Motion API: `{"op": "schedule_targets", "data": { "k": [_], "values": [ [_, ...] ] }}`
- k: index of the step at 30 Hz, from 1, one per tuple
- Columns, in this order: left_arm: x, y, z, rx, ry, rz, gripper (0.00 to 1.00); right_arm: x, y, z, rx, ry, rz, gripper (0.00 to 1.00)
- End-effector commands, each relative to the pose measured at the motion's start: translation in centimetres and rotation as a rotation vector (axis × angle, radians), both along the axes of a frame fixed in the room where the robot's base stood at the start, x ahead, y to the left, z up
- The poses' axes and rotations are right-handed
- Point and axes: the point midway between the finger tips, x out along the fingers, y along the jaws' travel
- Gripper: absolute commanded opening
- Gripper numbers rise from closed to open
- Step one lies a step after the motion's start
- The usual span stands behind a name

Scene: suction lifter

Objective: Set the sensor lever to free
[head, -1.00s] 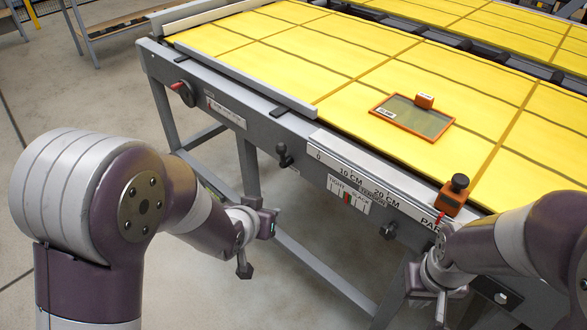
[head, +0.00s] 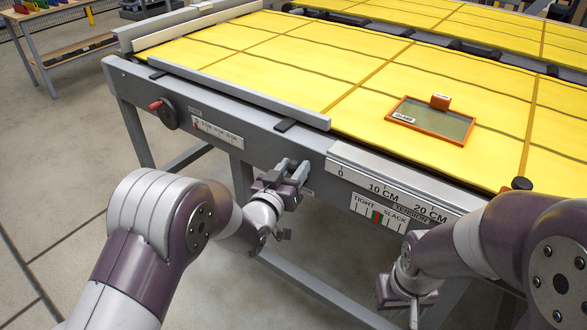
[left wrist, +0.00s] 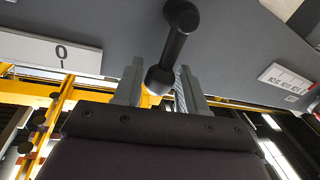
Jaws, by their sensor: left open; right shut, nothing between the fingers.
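A black lever (left wrist: 176,42) with a round pivot and a knobbed end is on the table's grey front rail in the left wrist view. My left gripper (left wrist: 160,88) is open, with its two grey fingers on either side of the lever's knobbed end. I cannot tell whether a finger touches it. In the head view my left gripper (head: 293,173) is at the front rail (head: 262,150) and hides the lever. My right gripper (head: 405,290) is shut and empty, low in front of the tension label. No legible label names the lever's positions.
A red-handled knob (head: 158,105) sits further left on the rail, beside a scale plate (head: 217,132). A tension plate (head: 380,213) is to the right. An orange-framed panel (head: 432,121) lies on the yellow table top (head: 290,65). The floor in front is clear.

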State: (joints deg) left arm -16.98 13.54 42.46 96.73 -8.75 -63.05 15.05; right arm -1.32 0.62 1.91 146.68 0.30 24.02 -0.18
Motion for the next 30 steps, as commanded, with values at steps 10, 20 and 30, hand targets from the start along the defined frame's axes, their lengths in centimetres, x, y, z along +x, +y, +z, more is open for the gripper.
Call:
{"op": "schedule_targets", "data": {
  "k": [10, 20, 30],
  "values": [
    [0.5, -0.21, -0.01, 0.0, 0.001, 0.001, 0.41, 0.0, 0.0, -0.01, 0.0, 0.0, 0.0, 0.0],
    [0.49, -0.18, -0.01, -0.002, 0.003, 0.001, 0.0, 0.0, 0.0, 0.01, 0.0, 0.0, 0.0, 0.0],
    [0.94, 0.48, 0.03, -0.104, 0.078, 0.002, 0.0, 0.0, 0.0, 0.5, 0.0, 0.0, 0.0, 0.0]
  ]
}}
